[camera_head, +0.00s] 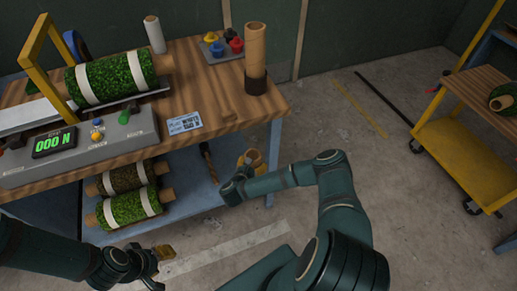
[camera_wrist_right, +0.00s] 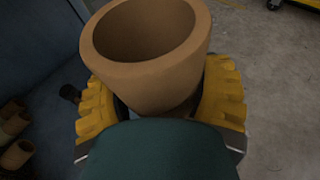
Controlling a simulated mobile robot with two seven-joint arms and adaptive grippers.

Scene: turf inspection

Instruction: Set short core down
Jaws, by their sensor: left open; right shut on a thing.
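The short core is a brown cardboard tube, seen close up in the right wrist view (camera_wrist_right: 145,60) and small in the head view (camera_head: 253,155). My right gripper (camera_wrist_right: 160,100) has its yellow fingers on both sides of the tube, shut on it. In the head view this gripper (camera_head: 247,161) is beside the workbench's right end, below its top. The tube's lower end is hidden by the gripper. My left gripper (camera_head: 164,254) is open and empty, low in front of the bench, apart from the core.
The wooden bench top (camera_head: 205,90) bears a tall core (camera_head: 255,45) in a dark holder, a turf roll (camera_head: 112,77) and a force display (camera_head: 54,142). More rolls (camera_head: 128,206) lie on the blue lower shelf (camera_head: 195,185). A yellow cart (camera_head: 455,155) stands right; floor between is mostly clear.

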